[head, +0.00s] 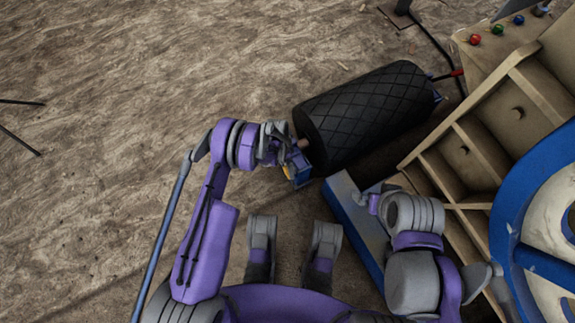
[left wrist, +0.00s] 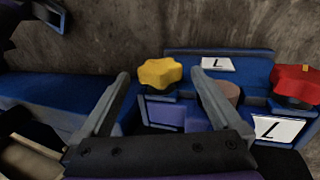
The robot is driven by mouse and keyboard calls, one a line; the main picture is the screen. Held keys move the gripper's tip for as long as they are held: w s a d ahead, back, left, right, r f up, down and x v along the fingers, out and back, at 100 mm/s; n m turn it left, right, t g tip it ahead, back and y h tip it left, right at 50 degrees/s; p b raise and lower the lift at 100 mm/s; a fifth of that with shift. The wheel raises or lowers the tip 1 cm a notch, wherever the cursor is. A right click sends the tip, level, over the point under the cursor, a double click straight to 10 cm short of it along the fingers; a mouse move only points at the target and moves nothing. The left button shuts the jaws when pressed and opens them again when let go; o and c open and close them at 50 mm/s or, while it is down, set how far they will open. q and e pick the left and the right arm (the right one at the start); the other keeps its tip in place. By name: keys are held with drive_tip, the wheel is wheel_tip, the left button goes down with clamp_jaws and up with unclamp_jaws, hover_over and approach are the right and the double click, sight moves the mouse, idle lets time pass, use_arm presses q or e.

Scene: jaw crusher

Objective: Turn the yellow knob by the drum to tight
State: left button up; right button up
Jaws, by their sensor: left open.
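The yellow knob (left wrist: 160,72), lobed, stands on a blue bracket in the left wrist view. In the head view only a small yellow patch of it (head: 286,173) shows, by the near left end of the black drum (head: 365,112). My left gripper (head: 291,158) is open at that end of the drum. In the left wrist view its fingertips lie either side of the knob, with visible gaps; I cannot tell the depth between them. My right gripper (head: 374,203) is by the blue beam, its jaws too small to read.
A red knob (left wrist: 296,82) sits on the same blue bracket (left wrist: 225,62), right of the yellow one, with white plates marked L nearby. The wooden frame (head: 470,150) and blue wheel (head: 515,225) fill the right side.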

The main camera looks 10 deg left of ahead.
sight(287, 172)
use_arm(q)
drive_tip(key=shift+b+x, duration=0.3)
drive_tip(key=shift+x, duration=1.35)
drive_tip(key=c, duration=1.4)
drive_tip(key=shift+r+t, duration=0.1)
drive_tip(key=shift+t, duration=0.2)
drive_tip(key=shift+s+d+t+y+p, duration=0.1)
drive_tip(key=shift+t+y+p, duration=0.25)
drive_tip(key=shift+t+y, duration=1.55)
drive_tip(key=shift+t, duration=0.5)
